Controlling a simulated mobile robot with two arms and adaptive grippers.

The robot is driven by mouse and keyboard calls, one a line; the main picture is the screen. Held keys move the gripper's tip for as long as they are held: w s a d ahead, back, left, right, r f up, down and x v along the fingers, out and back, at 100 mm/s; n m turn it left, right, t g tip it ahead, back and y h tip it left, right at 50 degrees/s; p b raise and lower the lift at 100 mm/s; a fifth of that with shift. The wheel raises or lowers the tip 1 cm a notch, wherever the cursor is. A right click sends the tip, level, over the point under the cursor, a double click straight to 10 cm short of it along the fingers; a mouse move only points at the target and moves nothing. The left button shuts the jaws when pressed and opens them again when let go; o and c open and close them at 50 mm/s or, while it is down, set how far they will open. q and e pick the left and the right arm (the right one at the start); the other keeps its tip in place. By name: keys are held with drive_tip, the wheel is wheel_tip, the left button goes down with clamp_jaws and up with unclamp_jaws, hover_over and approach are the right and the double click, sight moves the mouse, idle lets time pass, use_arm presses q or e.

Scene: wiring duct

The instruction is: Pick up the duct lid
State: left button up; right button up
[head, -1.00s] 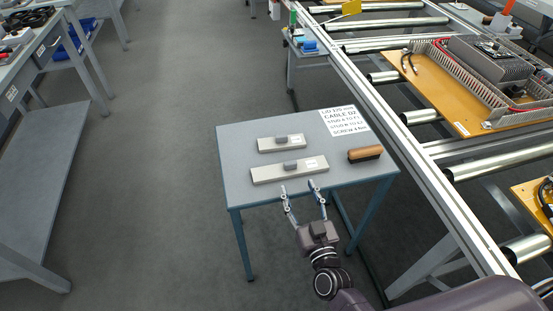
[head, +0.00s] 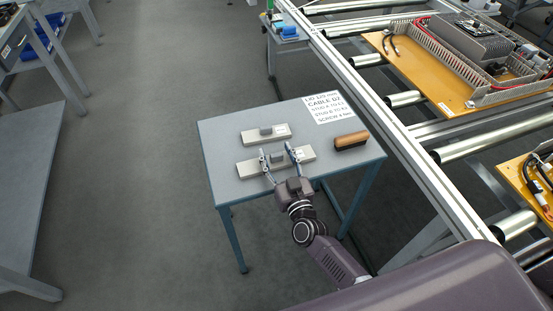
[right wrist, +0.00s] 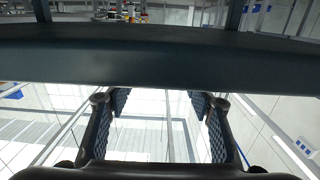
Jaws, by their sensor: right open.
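Two pale grey lids, each with a darker grip block on top, lie on a small table (head: 222,150) in the head view. The longer duct lid (head: 249,167) is nearer to me; the shorter one (head: 252,138) lies behind it. My right gripper (head: 278,153) is open, its two fingers on either side of the nearer lid's grip block in the picture. I cannot tell whether it touches the lid. In the right wrist view the open fingers (right wrist: 160,105) show with a dark bar across the picture; no lid can be made out there. My left gripper is not in view.
A wooden-handled brush (head: 351,141) lies right of the lids, and a printed sheet (head: 329,108) lies at the table's back right. A roller conveyor (head: 385,150) with wiring boards (head: 450,97) runs close along the table's right side.

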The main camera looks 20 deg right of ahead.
drive_tip(key=c, duration=1.2)
drive_tip(key=shift+r, duration=0.1)
drive_tip(key=shift+c, duration=0.2)
